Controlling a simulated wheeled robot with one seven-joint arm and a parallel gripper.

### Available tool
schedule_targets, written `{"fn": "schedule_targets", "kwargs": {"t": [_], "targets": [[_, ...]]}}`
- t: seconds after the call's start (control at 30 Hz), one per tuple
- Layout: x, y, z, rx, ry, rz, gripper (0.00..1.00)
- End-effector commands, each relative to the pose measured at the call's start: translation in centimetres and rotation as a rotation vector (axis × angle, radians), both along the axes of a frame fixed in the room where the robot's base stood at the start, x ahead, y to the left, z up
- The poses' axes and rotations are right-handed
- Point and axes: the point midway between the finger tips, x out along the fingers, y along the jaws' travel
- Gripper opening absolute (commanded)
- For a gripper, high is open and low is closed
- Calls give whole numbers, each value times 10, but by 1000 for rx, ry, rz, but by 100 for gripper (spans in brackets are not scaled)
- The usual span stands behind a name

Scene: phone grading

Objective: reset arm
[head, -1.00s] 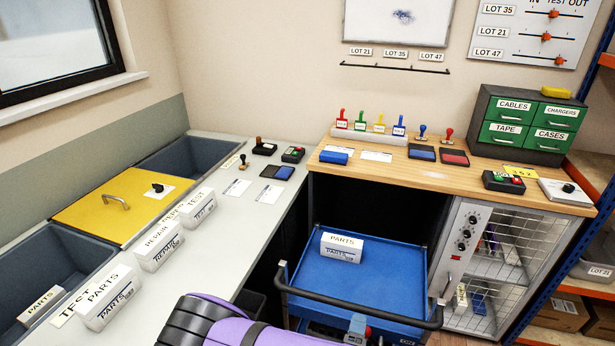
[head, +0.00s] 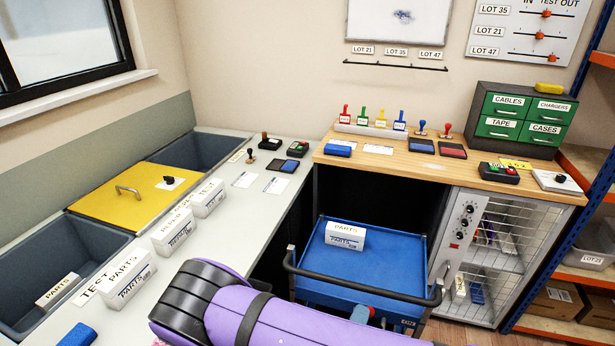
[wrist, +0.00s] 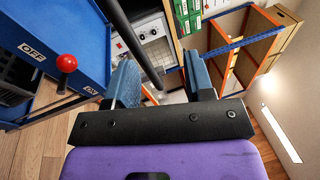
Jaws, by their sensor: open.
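My gripper (wrist: 160,85) shows in the wrist view with its two blue-padded fingers spread apart and nothing between them. It hangs over the floor near the blue cart's side, with the wire-door cabinet (wrist: 150,45) beyond. In the head view my purple arm crosses the bottom middle, in front of the blue cart (head: 375,275). The gripper's fingers cannot be made out in the head view.
A white PARTS box (head: 345,236) sits on the cart, behind its dark handle. The grey counter at left holds more labelled boxes and a yellow lid (head: 120,198). A wooden bench (head: 400,160) bears stamps and ink pads. Orange shelving (head: 590,155) stands at right.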

Motion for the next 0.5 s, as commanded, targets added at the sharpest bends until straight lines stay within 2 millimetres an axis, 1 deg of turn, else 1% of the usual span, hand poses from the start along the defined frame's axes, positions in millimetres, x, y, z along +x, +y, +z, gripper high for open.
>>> {"fn": "schedule_targets", "kwargs": {"t": [0.27, 0.37, 0.5], "targets": [[11, -4, 37, 164, -67, -143, 48], [16, -9, 59, 256, -109, -226, 48], [22, -19, 94, 412, -188, -367, 48]]}}
